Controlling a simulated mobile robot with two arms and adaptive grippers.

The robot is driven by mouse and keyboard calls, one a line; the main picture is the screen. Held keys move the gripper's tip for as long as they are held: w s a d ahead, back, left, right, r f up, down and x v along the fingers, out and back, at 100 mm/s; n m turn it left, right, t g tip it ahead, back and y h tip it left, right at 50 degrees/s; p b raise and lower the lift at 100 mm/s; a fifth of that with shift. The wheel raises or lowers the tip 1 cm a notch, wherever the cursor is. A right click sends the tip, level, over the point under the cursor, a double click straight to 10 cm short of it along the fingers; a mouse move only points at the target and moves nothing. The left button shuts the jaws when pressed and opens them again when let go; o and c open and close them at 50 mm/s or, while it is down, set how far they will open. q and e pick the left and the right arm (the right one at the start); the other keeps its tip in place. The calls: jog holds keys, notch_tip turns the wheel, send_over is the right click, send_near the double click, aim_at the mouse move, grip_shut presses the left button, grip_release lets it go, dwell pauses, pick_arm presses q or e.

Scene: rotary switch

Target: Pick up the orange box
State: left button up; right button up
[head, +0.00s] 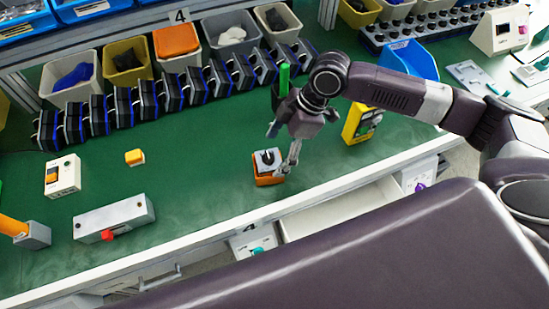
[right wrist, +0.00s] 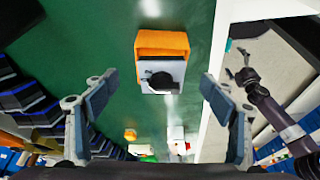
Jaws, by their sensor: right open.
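The orange box (head: 268,180) lies on the green bench mat near its front edge, with a grey top face and a black rotary knob. It also shows in the right wrist view (right wrist: 162,42), upper middle, between the lines of the two fingers and beyond their tips. My right gripper (head: 290,162) points down just at the right of the box in the head view; its fingers (right wrist: 158,92) are spread wide in the right wrist view with nothing between them.
A yellow device (head: 360,124) stands right of the gripper. A row of black and blue units (head: 170,92) runs behind, with bins at the back. A small yellow block (head: 135,157) and a grey box with a red button (head: 115,217) lie left. An open drawer (head: 340,210) is in front.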

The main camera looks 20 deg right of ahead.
jog(key=x, duration=0.2)
jog(key=shift+s+a+f+p, duration=0.15)
jog(key=shift+a+f+p, duration=0.05)
jog(key=shift+f+p, duration=0.2)
jog(key=x, duration=0.4)
jog(key=shift+d+f+p, duration=0.2)
jog(key=shift+p, duration=0.2)
jog(key=shift+f, duration=0.15)
jog(key=c, duration=1.2)
pick_arm(q)
jog(key=shift+s+a+r, duration=0.2)
jog(key=shift+s+r, duration=0.55)
jog(key=shift+s, duration=0.15)
pick_arm(e)
jog(key=shift+c, duration=0.2)
